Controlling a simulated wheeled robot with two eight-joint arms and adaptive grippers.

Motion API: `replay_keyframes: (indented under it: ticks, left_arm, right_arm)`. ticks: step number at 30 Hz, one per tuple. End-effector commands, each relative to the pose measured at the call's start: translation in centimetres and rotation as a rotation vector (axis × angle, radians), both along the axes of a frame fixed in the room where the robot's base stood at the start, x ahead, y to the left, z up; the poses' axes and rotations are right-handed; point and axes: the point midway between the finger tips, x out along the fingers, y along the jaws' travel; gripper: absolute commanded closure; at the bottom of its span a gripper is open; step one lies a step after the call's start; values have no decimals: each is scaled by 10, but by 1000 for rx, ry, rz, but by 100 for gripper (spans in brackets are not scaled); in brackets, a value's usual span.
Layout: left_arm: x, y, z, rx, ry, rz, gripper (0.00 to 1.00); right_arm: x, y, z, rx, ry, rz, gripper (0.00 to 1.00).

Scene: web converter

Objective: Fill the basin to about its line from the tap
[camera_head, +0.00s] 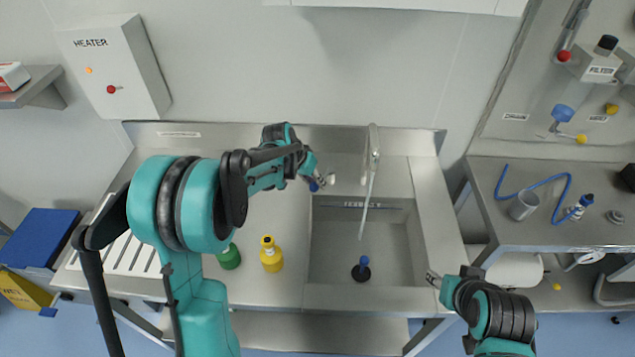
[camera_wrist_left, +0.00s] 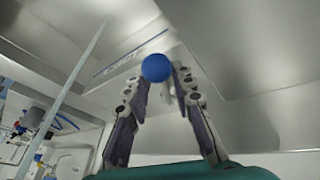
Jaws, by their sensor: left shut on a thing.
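The steel basin (camera_head: 335,250) is sunk in the counter, with a marked line and lettering (camera_head: 365,204) on its back wall. The tap (camera_head: 373,150) stands behind it, and a long thin pale spout reaches forward over the basin. I cannot tell whether water runs or stands in the basin. A black stopper with a blue knob (camera_head: 361,270) is at the front of the basin floor. My left gripper (camera_head: 318,183) is shut on a blue ball knob (camera_wrist_left: 156,68) at the basin's back left. My right gripper (camera_head: 433,278) is by the basin's front right corner; its jaws are unclear.
A yellow bottle (camera_head: 271,255) and a green one (camera_head: 229,257) stand on the counter left of the basin. A heater box (camera_head: 115,68) hangs on the wall. A right-hand bench (camera_head: 590,235) holds a grey cup (camera_head: 523,206) and a blue hose (camera_head: 535,186).

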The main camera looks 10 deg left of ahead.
Motion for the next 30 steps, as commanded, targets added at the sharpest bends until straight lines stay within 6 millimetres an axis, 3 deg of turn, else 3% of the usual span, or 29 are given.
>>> replay_keyframes:
  ticks: [3, 4, 13, 17, 30]
  left_arm:
    - [-1, 0, -1, 2, 3, 0, 100]
    - [-1, 0, -1, 2, 3, 0, 70]
    - [-1, 0, 0, 1, 1, 1, 70]
    - [-4, 3, 10, 1, 1, 3, 70]
    - [-34, 27, 90, 2, 2, 2, 70]
  right_arm:
    - [0, 0, 0, 0, 0, 0, 57]
    - [0, 0, 0, 0, 0, 0, 57]
    - [0, 0, 0, 0, 0, 0, 57]
    - [0, 0, 0, 0, 0, 0, 57]
    - [0, 0, 0, 0, 0, 0, 57]
